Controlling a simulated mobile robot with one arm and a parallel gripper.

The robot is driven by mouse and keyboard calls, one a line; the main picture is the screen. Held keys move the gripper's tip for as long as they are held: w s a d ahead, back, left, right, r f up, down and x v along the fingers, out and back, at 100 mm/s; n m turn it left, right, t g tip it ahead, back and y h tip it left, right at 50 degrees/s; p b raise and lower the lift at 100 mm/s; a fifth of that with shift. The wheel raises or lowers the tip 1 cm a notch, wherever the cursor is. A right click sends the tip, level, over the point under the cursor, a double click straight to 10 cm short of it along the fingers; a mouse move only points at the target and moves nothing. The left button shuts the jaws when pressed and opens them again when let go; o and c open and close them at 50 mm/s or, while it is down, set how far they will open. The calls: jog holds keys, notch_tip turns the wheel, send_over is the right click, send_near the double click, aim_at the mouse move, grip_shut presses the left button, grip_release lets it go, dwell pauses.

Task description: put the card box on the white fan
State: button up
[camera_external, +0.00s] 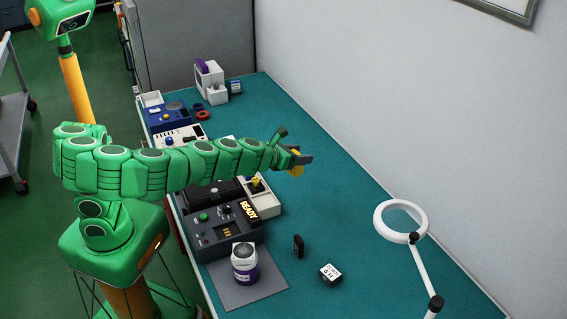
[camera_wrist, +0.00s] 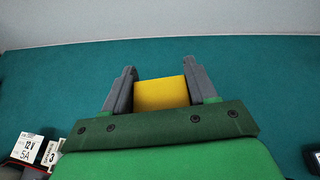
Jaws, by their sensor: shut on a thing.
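My gripper (camera_external: 301,160) is stretched out over the teal bench toward the wall. Its two grey fingers (camera_wrist: 155,90) are shut on a yellow box (camera_wrist: 161,94), seen between them in the wrist view. This looks like the card box; part of it shows under the fingers in the external view (camera_external: 296,170). It appears held above the bench top. I cannot clearly make out a white fan; part of the bench is hidden behind my arm.
A dark console (camera_external: 222,234) with a READY sign and a jar (camera_external: 244,266) on a grey mat stand at the near left. A black labelled box (camera_external: 330,274) and a small black item (camera_external: 298,246) lie nearby. A ring lamp (camera_external: 380,222) stands right. Bench near the wall is clear.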

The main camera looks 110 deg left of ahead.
jog(key=s+d+r+n+g, duration=0.1)
jog(key=s+d+r, duration=0.15)
jog(key=d, duration=0.65)
jog(key=s+d+r, duration=0.2)
jog(key=s+d, duration=0.2)
jog(key=d, duration=0.4)
jog(key=s+d+r+n+g, duration=0.1)
jog(key=s+d+r, duration=0.15)
jog(key=d, duration=0.65)
jog(key=s+d+r+y, duration=0.1)
jog(key=s+d+r, duration=0.2)
jog(key=s+d, duration=0.45)
send_over(248, 247)
jog(key=shift+g, duration=0.3)
jog(key=shift+f, duration=6.7)
jog(key=shift+f, duration=0.15)
jog(key=o, duration=1.1)
jog(key=shift+c, duration=0.2)
